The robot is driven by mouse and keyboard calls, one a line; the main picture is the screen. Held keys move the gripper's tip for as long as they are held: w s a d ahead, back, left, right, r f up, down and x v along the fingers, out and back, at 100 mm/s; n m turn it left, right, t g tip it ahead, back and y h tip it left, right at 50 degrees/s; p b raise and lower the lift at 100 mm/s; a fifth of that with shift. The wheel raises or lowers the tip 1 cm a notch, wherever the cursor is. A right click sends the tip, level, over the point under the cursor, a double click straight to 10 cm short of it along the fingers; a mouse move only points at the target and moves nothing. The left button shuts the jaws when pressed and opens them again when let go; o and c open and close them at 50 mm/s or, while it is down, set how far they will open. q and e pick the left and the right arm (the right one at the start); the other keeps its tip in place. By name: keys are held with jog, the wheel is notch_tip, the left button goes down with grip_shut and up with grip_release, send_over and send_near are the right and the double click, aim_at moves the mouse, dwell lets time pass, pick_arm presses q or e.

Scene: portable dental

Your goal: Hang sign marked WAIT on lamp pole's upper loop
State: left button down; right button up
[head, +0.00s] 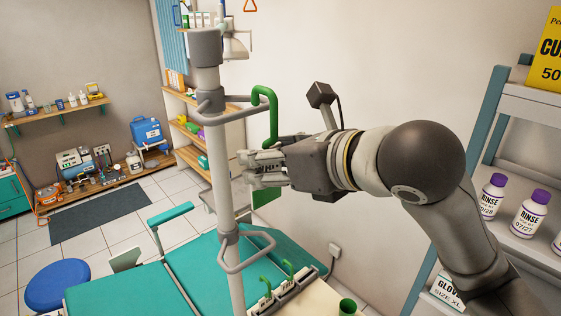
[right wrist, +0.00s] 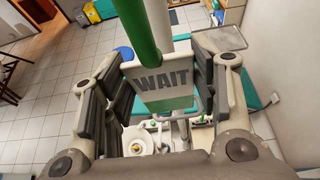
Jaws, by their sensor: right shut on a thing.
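The WAIT sign (right wrist: 168,82) is a white plate with a green lower band, between the fingers of my right gripper (right wrist: 160,88) in the right wrist view. In the head view my right gripper (head: 262,169) is shut on it beside the lamp pole (head: 223,170) and mostly hides it; a green lower part (head: 266,196) shows below. The sign's green hook (head: 273,120) rises above the gripper. Its curved top is at the outer end of the grey upper loop (head: 235,115); I cannot tell whether it bears on the bar. My left gripper is not in view.
A lower loop (head: 246,262) juts from the pole above the teal chair (head: 200,270). A shelf unit (head: 520,105) with rinse bottles (head: 529,212) stands at the right.

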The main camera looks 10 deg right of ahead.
jog(key=shift+f+b+x, duration=0.1)
jog(key=shift+b+x, duration=0.35)
jog(key=shift+x, duration=1)
jog(key=shift+f+b+x, duration=0.15)
jog(key=shift+b+x, duration=0.3)
jog(key=shift+x, duration=1)
jog(key=o, duration=1.1)
